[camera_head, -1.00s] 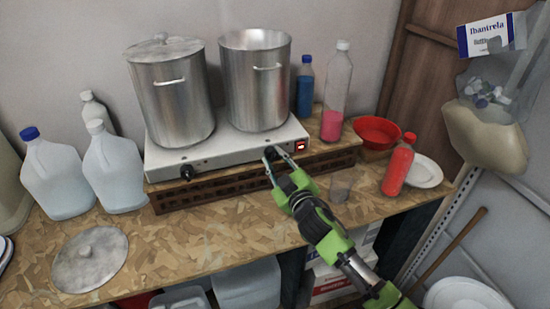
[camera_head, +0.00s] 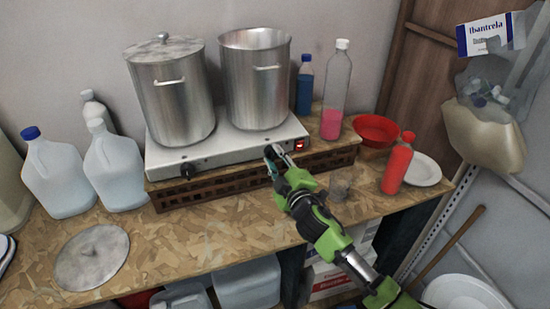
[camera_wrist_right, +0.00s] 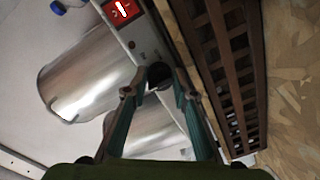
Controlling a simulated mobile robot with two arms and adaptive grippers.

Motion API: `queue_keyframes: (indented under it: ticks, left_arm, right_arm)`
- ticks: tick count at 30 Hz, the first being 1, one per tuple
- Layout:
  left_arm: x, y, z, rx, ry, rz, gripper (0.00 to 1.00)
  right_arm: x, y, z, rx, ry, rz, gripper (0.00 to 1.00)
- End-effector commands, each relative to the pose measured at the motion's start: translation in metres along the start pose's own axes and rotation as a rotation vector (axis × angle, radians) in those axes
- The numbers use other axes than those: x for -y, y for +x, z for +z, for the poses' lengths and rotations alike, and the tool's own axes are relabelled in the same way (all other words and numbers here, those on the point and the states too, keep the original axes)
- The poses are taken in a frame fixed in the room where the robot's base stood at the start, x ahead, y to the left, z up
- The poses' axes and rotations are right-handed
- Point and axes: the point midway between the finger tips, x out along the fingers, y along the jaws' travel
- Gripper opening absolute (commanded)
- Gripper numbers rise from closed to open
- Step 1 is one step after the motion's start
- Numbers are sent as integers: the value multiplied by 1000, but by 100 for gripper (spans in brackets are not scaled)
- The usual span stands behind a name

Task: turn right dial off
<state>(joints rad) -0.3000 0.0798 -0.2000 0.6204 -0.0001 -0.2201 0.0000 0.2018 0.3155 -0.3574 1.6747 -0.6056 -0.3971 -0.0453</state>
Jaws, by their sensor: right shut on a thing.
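The white two-burner hot plate (camera_head: 232,143) stands on a brown slatted rack on the workbench. Its right dial (camera_wrist_right: 159,74) is black and sits on the front panel, between the fingertips of my right gripper (camera_wrist_right: 157,84). In the head view my right gripper (camera_head: 275,155) reaches the front panel from below right and is shut on the right dial, which its fingers mostly hide. The left dial (camera_head: 187,170) is free. A red switch (camera_head: 299,145) beside the right dial shows lit; it also shows in the wrist view (camera_wrist_right: 121,9). My left gripper is not in view.
Two steel pots, a lidded one (camera_head: 173,95) and an open one (camera_head: 256,80), stand on the hot plate. A clear cup (camera_head: 340,189) and a red bottle (camera_head: 397,166) stand right of my gripper. The bench front left of it is clear up to a loose lid (camera_head: 91,258).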

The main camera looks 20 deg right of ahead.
Motion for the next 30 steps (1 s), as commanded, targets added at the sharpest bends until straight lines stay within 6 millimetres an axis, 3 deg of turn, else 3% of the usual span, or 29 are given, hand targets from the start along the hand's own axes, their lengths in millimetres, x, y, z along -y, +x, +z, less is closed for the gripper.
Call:
queue_keyframes:
  ticks: [4,5,6,7,20,30]
  left_arm:
    - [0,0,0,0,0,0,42]
    - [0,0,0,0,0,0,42]
    - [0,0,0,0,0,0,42]
    - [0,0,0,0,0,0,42]
    - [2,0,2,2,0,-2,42]
    - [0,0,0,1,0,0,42]
  right_arm:
    - [0,0,0,0,-3,1,4]
    - [0,0,0,0,-3,1,30]
    - [0,0,0,0,-2,1,40]
    - [0,0,0,0,-2,1,42]
    - [0,-7,0,0,0,0,42]
    - [2,-69,1,2,0,-3,42]
